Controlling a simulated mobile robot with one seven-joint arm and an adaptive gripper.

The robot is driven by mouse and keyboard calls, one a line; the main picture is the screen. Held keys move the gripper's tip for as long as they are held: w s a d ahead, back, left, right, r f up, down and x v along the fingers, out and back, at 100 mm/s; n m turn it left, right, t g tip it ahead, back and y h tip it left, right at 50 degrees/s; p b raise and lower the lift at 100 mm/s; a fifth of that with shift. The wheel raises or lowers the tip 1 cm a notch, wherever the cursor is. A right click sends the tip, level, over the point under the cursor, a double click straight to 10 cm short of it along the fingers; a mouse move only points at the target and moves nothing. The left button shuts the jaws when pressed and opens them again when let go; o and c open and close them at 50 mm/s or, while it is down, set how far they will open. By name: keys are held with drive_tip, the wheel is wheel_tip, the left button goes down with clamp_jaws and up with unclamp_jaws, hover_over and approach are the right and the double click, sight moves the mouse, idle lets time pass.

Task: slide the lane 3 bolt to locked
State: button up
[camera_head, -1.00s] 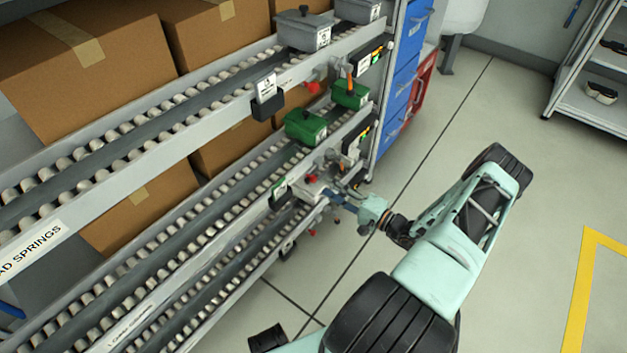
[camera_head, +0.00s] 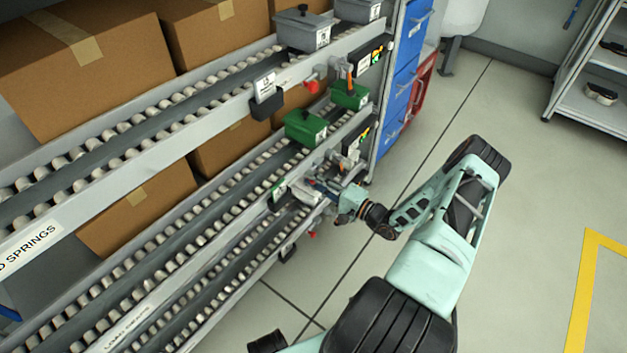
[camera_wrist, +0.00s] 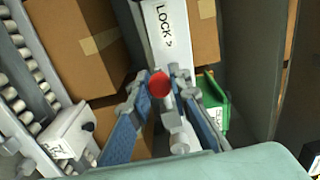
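In the wrist view a red round bolt knob (camera_wrist: 160,84) sits on a grey metal bolt beside a white plate marked LOCK with an arrow (camera_wrist: 165,30). My gripper (camera_wrist: 161,86) is open, with one blue-padded finger on each side of the knob. I cannot tell whether either finger touches it. In the head view my gripper (camera_head: 322,187) is at the front end of the lower roller lanes, and it hides this knob there. Another red knob (camera_head: 311,86) shows on the upper rail.
Green bins (camera_head: 306,127) stand on the middle lane, close above my gripper; one also shows in the wrist view (camera_wrist: 214,98). Grey lidded bins (camera_head: 303,29) stand on the top lane. Blue drawers (camera_head: 398,75) are behind.

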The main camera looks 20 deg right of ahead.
clamp_jaws()
drive_tip(key=shift+d, duration=0.15)
drive_tip(key=d+b, duration=0.1)
drive_tip(key=w+d, duration=0.1)
drive_tip(key=w+d+b, duration=0.1)
drive_tip(key=d, duration=0.1)
drive_tip(key=shift+w+d+b, duration=0.1)
drive_tip(key=shift+w+b, duration=0.15)
drive_tip(key=shift+b, duration=0.1)
drive_tip(key=o, duration=0.8)
unclamp_jaws()
drive_tip(key=shift+c, duration=0.2)
